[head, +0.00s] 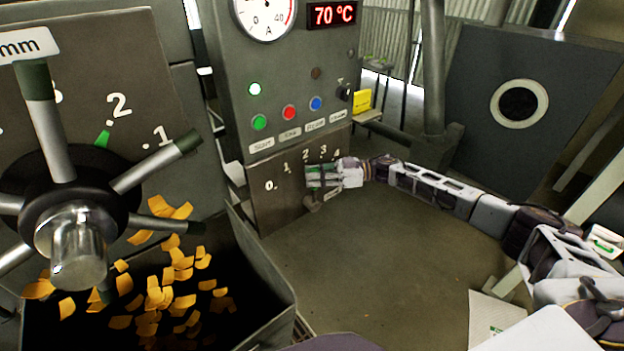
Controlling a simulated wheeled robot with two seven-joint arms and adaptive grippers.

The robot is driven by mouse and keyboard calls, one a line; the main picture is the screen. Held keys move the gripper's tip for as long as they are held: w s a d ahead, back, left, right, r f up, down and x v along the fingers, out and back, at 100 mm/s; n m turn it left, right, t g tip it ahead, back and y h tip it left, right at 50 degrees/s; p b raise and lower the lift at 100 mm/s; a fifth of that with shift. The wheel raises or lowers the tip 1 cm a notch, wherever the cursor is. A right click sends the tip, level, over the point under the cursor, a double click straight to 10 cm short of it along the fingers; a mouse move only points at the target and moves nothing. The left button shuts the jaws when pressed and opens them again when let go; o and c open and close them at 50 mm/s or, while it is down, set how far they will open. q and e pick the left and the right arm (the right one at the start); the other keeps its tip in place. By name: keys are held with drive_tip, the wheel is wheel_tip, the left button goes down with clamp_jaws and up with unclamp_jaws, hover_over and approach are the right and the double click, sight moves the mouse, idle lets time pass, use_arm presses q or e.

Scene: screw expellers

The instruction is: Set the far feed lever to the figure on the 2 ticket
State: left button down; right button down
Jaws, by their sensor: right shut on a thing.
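The far feed lever's scale plate (275,187), low on the grey control cabinet, carries white figures 0 to 4 in a rising arc. My right gripper (318,179) reaches in from the right, shut on the far feed lever at the right part of the scale, near 3 and 4. The gripper hides most of the lever; a small grey piece, perhaps its mount (313,202), shows just below. A yellow ticket (362,102) hangs at the cabinet's right side; I cannot read its figure. My left gripper is not in view.
A spoked handwheel (75,205) with its own scale stands near left, above a dark bin (262,283) of orange-yellow flakes. The cabinet has lit buttons, a dial and a 70 °C display (333,14). The floor in the middle is open. A white sheet (497,318) lies lower right.

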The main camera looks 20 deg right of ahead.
drive_tip(key=c, duration=1.6)
unclamp_jaws()
drive_tip(key=shift+c, duration=0.2)
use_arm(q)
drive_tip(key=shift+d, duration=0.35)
use_arm(e)
drive_tip(key=v, duration=1.2)
drive_tip(key=shift+f, duration=0.1)
